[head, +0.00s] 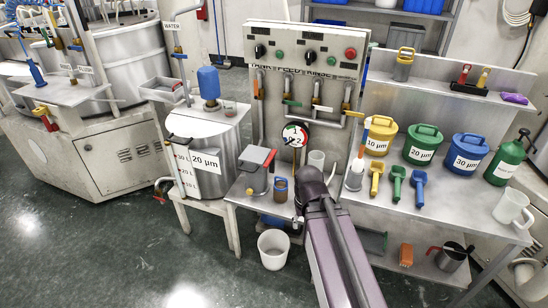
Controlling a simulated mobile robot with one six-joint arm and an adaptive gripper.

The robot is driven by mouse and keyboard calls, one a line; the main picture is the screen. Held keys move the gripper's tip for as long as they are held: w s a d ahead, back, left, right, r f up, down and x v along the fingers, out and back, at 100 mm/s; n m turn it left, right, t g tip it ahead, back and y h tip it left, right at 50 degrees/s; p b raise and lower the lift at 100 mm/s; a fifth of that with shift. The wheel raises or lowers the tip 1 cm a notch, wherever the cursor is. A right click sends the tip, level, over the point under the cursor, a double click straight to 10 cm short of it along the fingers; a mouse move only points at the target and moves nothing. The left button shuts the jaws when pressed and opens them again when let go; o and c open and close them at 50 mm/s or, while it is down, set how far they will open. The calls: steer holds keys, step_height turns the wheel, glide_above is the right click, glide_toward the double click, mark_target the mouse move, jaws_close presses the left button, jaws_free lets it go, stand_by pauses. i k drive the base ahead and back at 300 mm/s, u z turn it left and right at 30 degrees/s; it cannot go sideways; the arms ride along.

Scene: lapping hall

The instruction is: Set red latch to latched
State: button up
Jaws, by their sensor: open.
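A small grey box (256,172) stands on the bench left of my arm. A red lever (269,160) is at its upper right side; it looks like the red latch, but its latch position is too small to tell. Another red-handled part (46,118) sits on the front of the large machine at the left. My arm rises from the bottom of the head view to a dark joint just right of the grey box. My gripper's fingers cannot be made out; the arm hides what lies behind it.
A gauge (295,134) and piped panel (306,52) are behind. Yellow (380,138), green (422,145) and blue (466,153) pails stand right. A white bucket (273,249) is on the floor.

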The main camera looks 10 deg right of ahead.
mark_target(269, 161)
steer(key=z, duration=0.25)
steer(key=i, duration=0.85)
steer(key=z, duration=0.05)
